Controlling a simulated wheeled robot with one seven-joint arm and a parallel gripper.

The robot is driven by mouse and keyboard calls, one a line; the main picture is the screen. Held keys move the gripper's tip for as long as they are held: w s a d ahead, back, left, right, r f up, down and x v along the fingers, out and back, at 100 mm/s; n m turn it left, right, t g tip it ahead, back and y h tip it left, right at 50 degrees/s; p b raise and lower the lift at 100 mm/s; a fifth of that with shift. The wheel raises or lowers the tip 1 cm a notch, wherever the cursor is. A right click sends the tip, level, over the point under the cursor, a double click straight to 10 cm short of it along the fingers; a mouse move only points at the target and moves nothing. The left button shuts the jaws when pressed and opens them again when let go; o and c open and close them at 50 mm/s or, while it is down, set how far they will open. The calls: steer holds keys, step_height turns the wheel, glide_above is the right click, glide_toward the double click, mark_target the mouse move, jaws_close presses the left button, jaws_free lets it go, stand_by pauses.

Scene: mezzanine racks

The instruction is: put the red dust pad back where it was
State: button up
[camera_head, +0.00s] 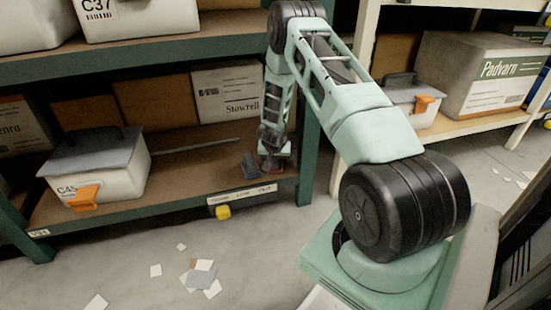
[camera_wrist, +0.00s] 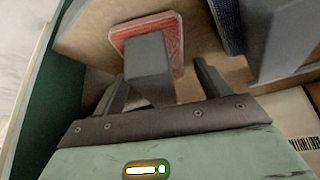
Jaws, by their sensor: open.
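The red dust pad (camera_wrist: 174,38) lies on the brown shelf board in the wrist view, with its grey block handle (camera_wrist: 150,68) pointing towards my gripper. My gripper (camera_wrist: 160,85) is open, with one finger on each side of the handle. A gap shows between the handle and the right finger; whether the left finger touches it I cannot tell.
A blue pad (camera_wrist: 228,18) with a grey handle (camera_wrist: 285,35) is close to the right of the red one. The green rack post (camera_head: 312,130) stands just right of my gripper. A lidded white case (camera_head: 110,180) and cartons (camera_head: 155,103) share the shelf.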

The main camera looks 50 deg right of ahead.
steer(key=shift+r, duration=0.2)
steer(key=p+v, duration=0.6)
steer(key=v, duration=0.6)
steer(key=w+a+r+n+y, duration=0.1)
steer(key=a+r+n+y, duration=0.15)
steer(key=a, duration=0.45)
steer(key=w+a+r+n+t+y, duration=0.1)
steer(key=a+r, duration=0.3)
steer(key=a, duration=0.4)
steer(key=w+a+r+n+y, duration=0.1)
steer(key=w+a+r+n, duration=0.1)
steer(key=a+r, duration=0.35)
steer(key=s+a+r+n+g+y, duration=0.1)
steer(key=s+a+r+n, duration=0.15)
steer(key=a, duration=0.55)
steer(key=s+a+r+n+y, duration=0.1)
steer(key=s+a+r+y, duration=0.1)
steer(key=s+a, duration=0.35)
steer(key=s+a+r+n+g, duration=0.2)
steer(key=s+a+r+n, duration=0.3)
steer(key=s+a, duration=0.45)
steer(key=s+r+n+h, duration=0.1)
steer(key=s+n, duration=0.1)
steer(key=s, duration=0.5)
steer(key=s+a+r+n+g+h, duration=0.1)
steer(key=s+r+n, duration=0.1)
steer(key=s, duration=0.5)
steer(key=shift+r+g, duration=0.25)
steer(key=shift+g, duration=0.05)
steer(key=shift+r, duration=0.1)
